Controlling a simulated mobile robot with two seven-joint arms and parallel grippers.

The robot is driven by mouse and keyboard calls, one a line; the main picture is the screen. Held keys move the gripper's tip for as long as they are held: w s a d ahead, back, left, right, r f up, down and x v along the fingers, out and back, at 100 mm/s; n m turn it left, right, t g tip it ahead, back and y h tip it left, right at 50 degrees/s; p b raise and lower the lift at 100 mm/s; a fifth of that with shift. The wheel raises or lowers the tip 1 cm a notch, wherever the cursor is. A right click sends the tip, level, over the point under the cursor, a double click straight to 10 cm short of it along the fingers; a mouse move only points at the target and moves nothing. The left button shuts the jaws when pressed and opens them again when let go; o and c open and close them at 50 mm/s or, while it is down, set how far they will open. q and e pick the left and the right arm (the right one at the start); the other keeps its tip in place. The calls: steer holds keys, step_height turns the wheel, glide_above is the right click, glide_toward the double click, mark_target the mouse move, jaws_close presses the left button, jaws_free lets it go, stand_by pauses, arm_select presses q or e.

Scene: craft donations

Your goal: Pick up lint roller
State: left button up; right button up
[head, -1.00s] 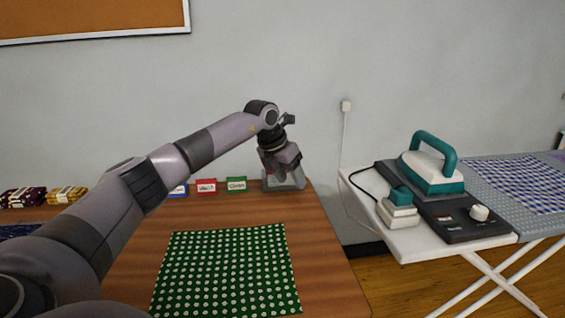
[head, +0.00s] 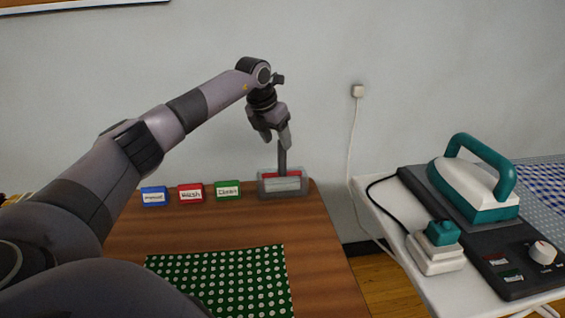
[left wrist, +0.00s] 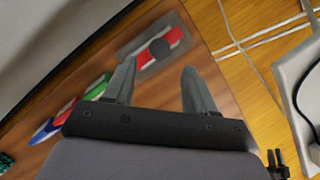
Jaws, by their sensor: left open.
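The lint roller stands upright with its grey handle (head: 282,160) pointing up from a clear grey holder (head: 282,194) at the table's back right corner. Red and white parts show at its base. In the left wrist view the dark round handle end (left wrist: 160,48) shows over the red and white base. My left gripper (head: 277,140) is open and points down, close to the top of the handle in the head view. In the left wrist view its fingers (left wrist: 158,75) are apart with nothing between them.
Blue (head: 154,196), red (head: 191,193) and green (head: 228,190) labelled blocks stand left of the holder. A green dotted cloth (head: 225,278) lies in front. To the right, an ironing board holds a teal and white iron (head: 480,185).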

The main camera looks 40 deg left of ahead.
mark_target(282, 164)
arm_select(q)
steer(key=shift+w+a+f, duration=0.1)
steer(key=shift+w+a, duration=0.2)
steer(key=shift+w+x, duration=0.2)
steer(key=shift+x, duration=1.5)
steer(key=shift+w+x, duration=0.2)
steer(key=shift+x, duration=1.45)
steer(key=shift+r, duration=0.2)
jaws_close()
